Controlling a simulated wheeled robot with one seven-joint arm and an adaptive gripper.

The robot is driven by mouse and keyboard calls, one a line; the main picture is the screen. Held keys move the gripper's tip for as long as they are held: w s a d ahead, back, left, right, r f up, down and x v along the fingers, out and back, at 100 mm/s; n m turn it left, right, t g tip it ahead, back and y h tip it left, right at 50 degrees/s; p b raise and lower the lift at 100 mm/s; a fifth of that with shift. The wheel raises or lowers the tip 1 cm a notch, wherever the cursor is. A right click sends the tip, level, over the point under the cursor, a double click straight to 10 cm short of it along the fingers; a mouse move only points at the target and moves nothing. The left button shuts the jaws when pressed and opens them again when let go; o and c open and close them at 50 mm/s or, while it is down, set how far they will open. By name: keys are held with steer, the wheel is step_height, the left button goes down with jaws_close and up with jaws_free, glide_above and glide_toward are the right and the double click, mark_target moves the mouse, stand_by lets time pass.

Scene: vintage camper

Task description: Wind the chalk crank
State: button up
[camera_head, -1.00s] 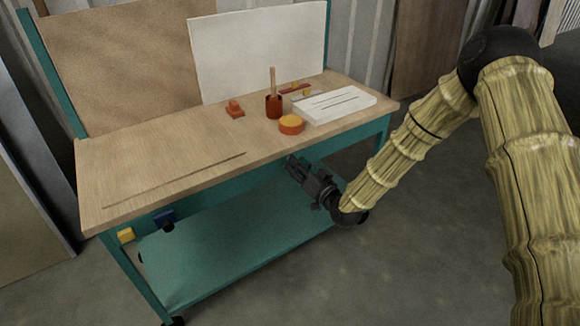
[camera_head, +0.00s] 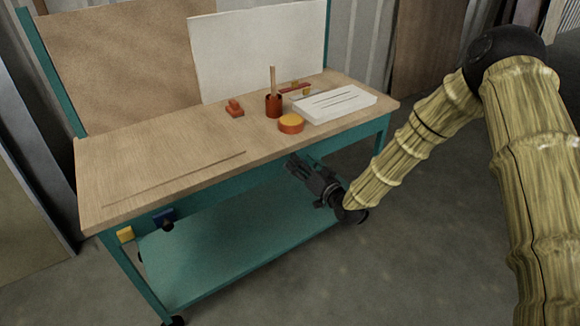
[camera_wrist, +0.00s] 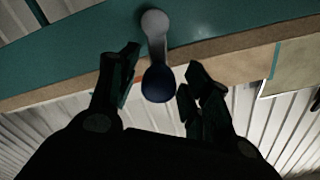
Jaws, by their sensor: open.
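In the wrist view a crank (camera_wrist: 156,45) with a pale grey arm and a dark blue knob (camera_wrist: 158,84) is mounted on a teal panel. My gripper (camera_wrist: 161,70) is open, with one dark finger on each side of the knob and visible gaps to both. I cannot tell whether the knob lies fully at fingertip depth. In the head view my gripper (camera_head: 293,162) is at the bench's front, just below the tabletop edge. The crank cannot be made out there.
The teal lower shelf (camera_head: 230,255) is bare.

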steer(key=shift+p+v, duration=0.3)
steer(key=shift+v, duration=2.2)
steer(key=shift+d, duration=0.1)
steer(key=v, duration=1.2)
steer(key=s+d+f+g+h+p, duration=0.2)
steer(key=s+f+g+h, duration=0.15)
steer(key=s+f, duration=0.5)
steer(key=s+d+f+g+h+p, duration=0.2)
steer(key=s+f+g+h, duration=0.15)
steer(key=s+f, duration=0.45)
steer(key=s+d+f+g+h+p, duration=0.1)
steer(key=s+d+f+g, duration=0.1)
steer(key=s, duration=0.9)
steer(key=s+d+f+m+g+h+p, duration=0.1)
steer(key=s+d+g, duration=0.4)
steer(key=s, duration=0.5)
steer(key=shift+s+d+f+g+h+p, duration=0.3)
steer(key=shift+s+d+f+h, duration=0.1)
steer(key=shift+f+h, duration=0.45)
